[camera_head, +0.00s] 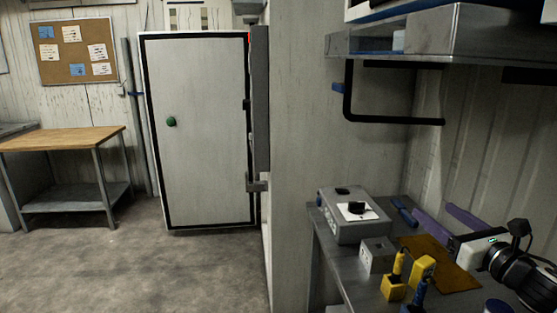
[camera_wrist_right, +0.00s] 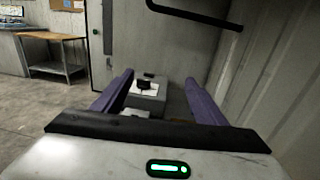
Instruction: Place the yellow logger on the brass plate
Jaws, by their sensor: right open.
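The brass plate (camera_head: 452,276) is a flat ochre sheet on the grey metal bench. Two yellow things stand at its near left side: a yellow block with an upright part (camera_head: 394,287) and a chunky yellow piece above something blue (camera_head: 422,269). I cannot tell for sure which is the logger. My right gripper (camera_head: 430,208), with purple fingers, is open and empty above the bench, beyond the plate. Its spread fingers also show in the right wrist view (camera_wrist_right: 159,77), with no yellow thing between them. My left gripper is not in view.
A grey box (camera_head: 345,226) with a white top patch and black knob stands at the bench's back left; a small pale box (camera_head: 377,257) is nearer. A blue-handled item (camera_head: 403,212) lies beside it. A metal shelf (camera_head: 460,35) and black bracket (camera_head: 348,95) overhang the bench.

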